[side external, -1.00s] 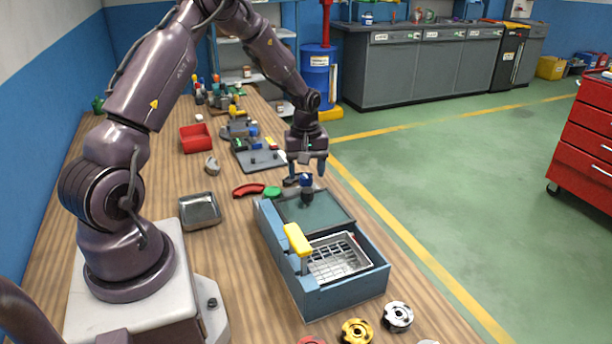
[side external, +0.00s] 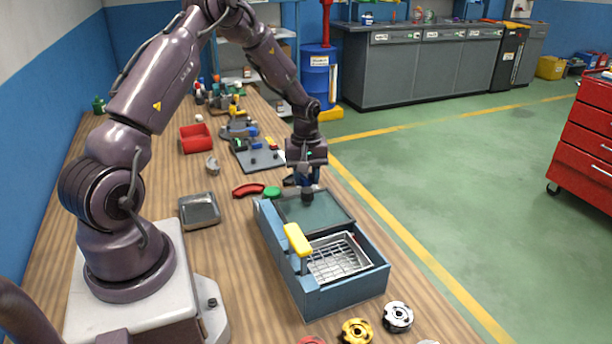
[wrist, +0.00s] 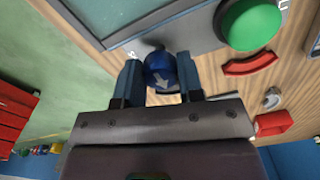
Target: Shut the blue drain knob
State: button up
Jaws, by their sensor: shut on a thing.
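The blue drain knob (wrist: 160,72) carries a pale arrow and sits at the far end of the blue-grey tank (side external: 345,297). My gripper (wrist: 161,78) is shut on the knob, with one blue finger on each side of it in the wrist view. In the side view my gripper (side external: 305,180) is at the tank's far end and mostly hides the knob. The tank holds a dark liquid-like panel (side external: 314,212) in its far half and a wire basket (side external: 338,260) in its near half.
A yellow handle (side external: 297,240) stands up along the tank's left wall. A green button (side external: 272,192) and a red curved piece (side external: 248,190) lie just left of the tank's far end. A metal tray (side external: 200,210) is farther left. Gold and silver discs (side external: 398,316) lie in front.

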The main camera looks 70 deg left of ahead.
jog(key=m, duration=0.4)
jog(key=shift+m, duration=0.4)
jog(key=m, duration=0.4)
jog(key=shift+m, duration=0.3)
jog(key=m, duration=0.4)
jog(key=shift+s, duration=0.1)
jog(key=shift+m, duration=2.1)
